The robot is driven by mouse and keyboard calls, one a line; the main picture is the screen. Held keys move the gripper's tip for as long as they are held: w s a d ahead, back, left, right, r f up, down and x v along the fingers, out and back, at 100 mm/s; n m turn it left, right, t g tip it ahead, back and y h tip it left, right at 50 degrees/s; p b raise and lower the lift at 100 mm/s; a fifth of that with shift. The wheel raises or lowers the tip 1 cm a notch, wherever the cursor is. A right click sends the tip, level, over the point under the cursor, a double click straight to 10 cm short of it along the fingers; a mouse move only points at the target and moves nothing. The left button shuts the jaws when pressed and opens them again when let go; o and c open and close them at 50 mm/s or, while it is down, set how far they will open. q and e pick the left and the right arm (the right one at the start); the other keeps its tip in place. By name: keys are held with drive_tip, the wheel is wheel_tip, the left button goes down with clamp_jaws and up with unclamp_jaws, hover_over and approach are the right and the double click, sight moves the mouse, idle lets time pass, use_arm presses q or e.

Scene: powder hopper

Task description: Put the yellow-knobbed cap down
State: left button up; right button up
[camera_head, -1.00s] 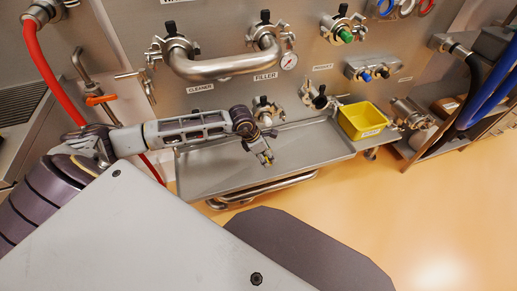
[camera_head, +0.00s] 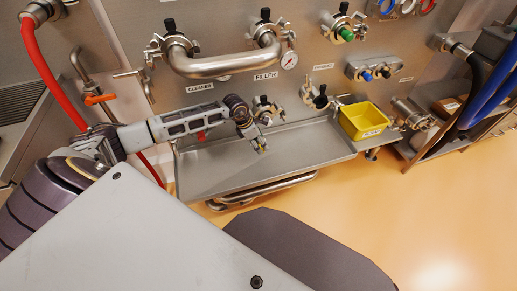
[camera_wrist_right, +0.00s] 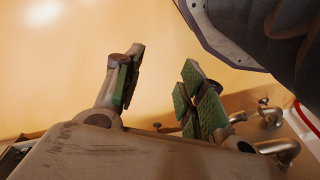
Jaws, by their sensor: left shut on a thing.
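My left gripper (camera_head: 257,143) comes in from the left and hangs just above the back part of the grey metal tray. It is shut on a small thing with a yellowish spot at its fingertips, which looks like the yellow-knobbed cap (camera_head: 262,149). The cap is tiny and partly covered by the fingers; I cannot tell whether it touches the tray. My right gripper (camera_wrist_right: 155,96) shows only in the right wrist view. Its green-padded fingers are apart with nothing between them.
The grey tray (camera_head: 220,178) is otherwise bare. A yellow bin (camera_head: 363,121) stands at its right end. A red hose (camera_head: 52,85) hangs at the left.

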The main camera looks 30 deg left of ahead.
use_arm(q)
drive_tip(key=shift+f, duration=0.35)
wheel_tip(320, 180, down, 3)
drive_tip(key=shift+f+b, duration=0.1)
drive_tip(key=shift+b, duration=0.35)
drive_tip(key=shift+w+a+f, duration=0.2)
drive_tip(key=shift+w+f, duration=0.05)
drive_tip(key=shift+f, duration=0.2)
drive_tip(key=shift+a, duration=0.1)
use_arm(e)
drive_tip(key=shift+w+a+r+t, duration=0.15)
drive_tip(key=shift+w+r, duration=0.15)
drive_tip(key=shift+r, duration=0.2)
drive_tip(key=shift+w+a+r+t, duration=0.15)
drive_tip(key=shift+w+r, duration=0.1)
drive_tip(key=shift+r, duration=0.2)
use_arm(q)
drive_tip(key=shift+f, duration=0.1)
use_arm(e)
drive_tip(key=shift+s+d+f, duration=0.1)
drive_tip(key=shift+f, duration=0.1)
use_arm(q)
drive_tip(key=o, duration=1.3)
use_arm(e)
drive_tip(key=shift+r, duration=0.1)
